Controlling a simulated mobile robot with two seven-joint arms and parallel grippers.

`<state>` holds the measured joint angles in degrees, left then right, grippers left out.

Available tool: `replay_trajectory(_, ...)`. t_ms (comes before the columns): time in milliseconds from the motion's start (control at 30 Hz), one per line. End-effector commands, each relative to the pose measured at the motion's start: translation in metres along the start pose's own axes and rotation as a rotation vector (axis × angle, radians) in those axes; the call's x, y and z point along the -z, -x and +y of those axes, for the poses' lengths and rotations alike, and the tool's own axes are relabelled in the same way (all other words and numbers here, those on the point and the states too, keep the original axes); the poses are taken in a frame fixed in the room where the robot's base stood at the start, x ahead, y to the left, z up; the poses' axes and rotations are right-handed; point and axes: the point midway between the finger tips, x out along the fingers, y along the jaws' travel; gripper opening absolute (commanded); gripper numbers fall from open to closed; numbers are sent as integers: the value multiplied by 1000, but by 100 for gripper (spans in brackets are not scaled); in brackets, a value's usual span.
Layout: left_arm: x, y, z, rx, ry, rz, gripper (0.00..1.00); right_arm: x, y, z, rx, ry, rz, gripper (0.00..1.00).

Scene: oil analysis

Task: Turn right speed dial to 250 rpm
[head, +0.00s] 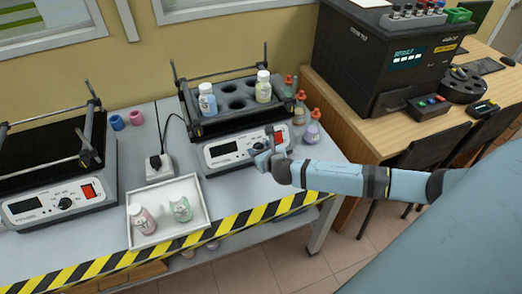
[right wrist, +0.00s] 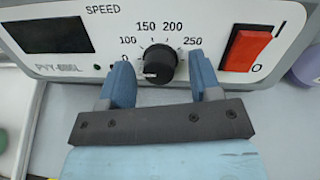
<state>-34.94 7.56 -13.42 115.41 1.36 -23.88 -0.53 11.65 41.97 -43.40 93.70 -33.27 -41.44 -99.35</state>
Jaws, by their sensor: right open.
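The right shaker (head: 243,150) has a front panel with a dark display (right wrist: 55,32), a black speed dial (right wrist: 160,62) and a red switch (right wrist: 250,47). A pale mark shows at the dial's lower left edge; the printed scale reads 100, 150, 200 and 250. My right gripper (head: 268,152) is at this panel and partly hides the dial in the head view. In the right wrist view its two blue fingers are open, one on each side of the dial, with gaps between. I cannot tell how deep they reach. My left gripper is not in view.
Two bottles stand in the shaker's rack. A white tray (head: 196,190) with two bottles lies in front on the bench. A second shaker (head: 52,165) stands at the left. Red-capped bottles (head: 312,132) stand right of the right shaker, close to my arm.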

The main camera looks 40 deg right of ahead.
Motion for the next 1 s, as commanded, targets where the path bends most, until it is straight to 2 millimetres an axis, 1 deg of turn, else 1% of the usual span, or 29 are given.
replay_trajectory(233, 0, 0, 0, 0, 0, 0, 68, 0, -1, 0, -1, 0, 0, 58)
replay_trajectory(267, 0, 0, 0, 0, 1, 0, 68, 0, -1, 0, -1, 0, 0, 56)
replay_trajectory(300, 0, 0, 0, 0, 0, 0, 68, 0, -1, 0, -1, 0, 0, 46)
replay_trajectory(367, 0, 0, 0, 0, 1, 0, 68, 0, -1, 0, -1, 0, 0, 33)
replay_trajectory(400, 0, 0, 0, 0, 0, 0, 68, 0, -1, 0, -1, 0, 0, 23)
replay_trajectory(467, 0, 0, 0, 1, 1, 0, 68, 0, -1, 0, -1, 0, 0, 10)
replay_trajectory(767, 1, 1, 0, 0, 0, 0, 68, 0, 0, 0, 1, -24, -2, 9)
replay_trajectory(1000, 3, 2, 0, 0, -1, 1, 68, 0, 0, 2, 12, -141, -10, 9)
